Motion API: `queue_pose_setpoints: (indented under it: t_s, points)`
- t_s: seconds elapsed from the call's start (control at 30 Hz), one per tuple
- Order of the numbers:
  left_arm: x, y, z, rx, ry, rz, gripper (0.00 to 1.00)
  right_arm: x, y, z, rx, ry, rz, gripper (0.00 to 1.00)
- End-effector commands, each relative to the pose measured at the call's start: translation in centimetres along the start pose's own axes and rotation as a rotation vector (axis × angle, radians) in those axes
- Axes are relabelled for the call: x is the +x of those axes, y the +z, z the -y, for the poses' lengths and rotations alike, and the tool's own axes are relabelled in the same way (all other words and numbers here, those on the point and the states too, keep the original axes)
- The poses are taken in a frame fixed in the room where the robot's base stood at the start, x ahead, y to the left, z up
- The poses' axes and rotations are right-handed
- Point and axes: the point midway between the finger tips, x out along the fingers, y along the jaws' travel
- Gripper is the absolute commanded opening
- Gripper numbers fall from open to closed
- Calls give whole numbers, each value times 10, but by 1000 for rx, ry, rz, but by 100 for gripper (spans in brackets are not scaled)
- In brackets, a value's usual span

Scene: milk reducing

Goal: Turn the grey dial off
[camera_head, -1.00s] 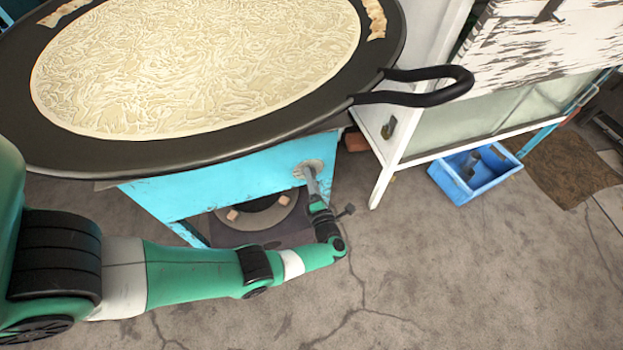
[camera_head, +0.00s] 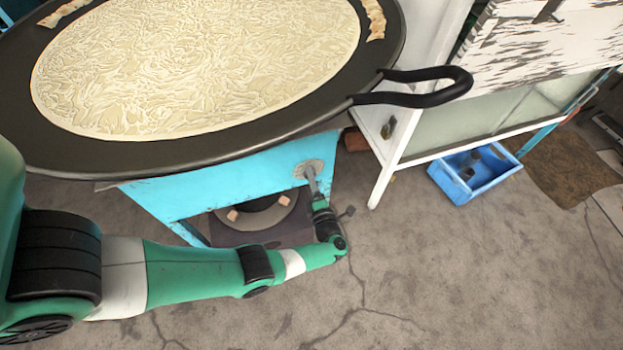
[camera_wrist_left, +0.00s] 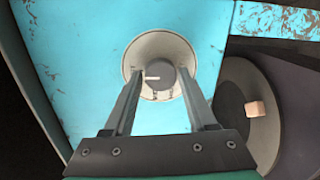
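The grey dial (camera_wrist_left: 160,80) is on the blue stove panel. In the left wrist view it has a round light-grey base, a darker knob, and a pale mark pointing left. My left gripper (camera_wrist_left: 160,95) reaches straight at it, with one finger on each side of the knob. The fingers are apart; I cannot tell whether they touch the knob. In the head view the dial (camera_head: 308,169) is at the panel's right side, partly hidden by the fingers of my left gripper (camera_head: 311,182). My right gripper is not in view.
A large black pan (camera_head: 200,153) with a pale flat sheet of food overhangs the blue stove panel (camera_head: 225,182). Its handle (camera_head: 440,97) sticks out right. A burner (camera_head: 260,217) sits below. A white cabinet (camera_head: 381,185) and blue crate (camera_head: 463,190) stand right. The front floor is clear.

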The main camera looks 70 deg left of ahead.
Motion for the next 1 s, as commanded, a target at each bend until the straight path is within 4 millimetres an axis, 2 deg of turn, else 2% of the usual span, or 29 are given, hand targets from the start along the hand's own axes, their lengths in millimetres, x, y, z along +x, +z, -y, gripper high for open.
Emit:
queue_pose_setpoints:
  t_s: [0.03,0.1,0.13,0.47,0.57,0.8,1.0]
  points:
    - [0,0,0,-1,0,0,68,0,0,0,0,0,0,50]
    - [0,0,0,-1,0,0,81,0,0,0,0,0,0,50]
    - [0,0,0,-1,0,0,82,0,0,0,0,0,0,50]
    - [-4,1,0,-2,-1,2,82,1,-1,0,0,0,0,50]
    - [-18,2,-1,-2,-2,4,82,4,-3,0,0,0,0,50]
    - [-75,2,-1,-2,-1,7,82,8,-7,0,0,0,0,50]
    - [-109,1,0,-1,-1,2,82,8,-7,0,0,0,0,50]
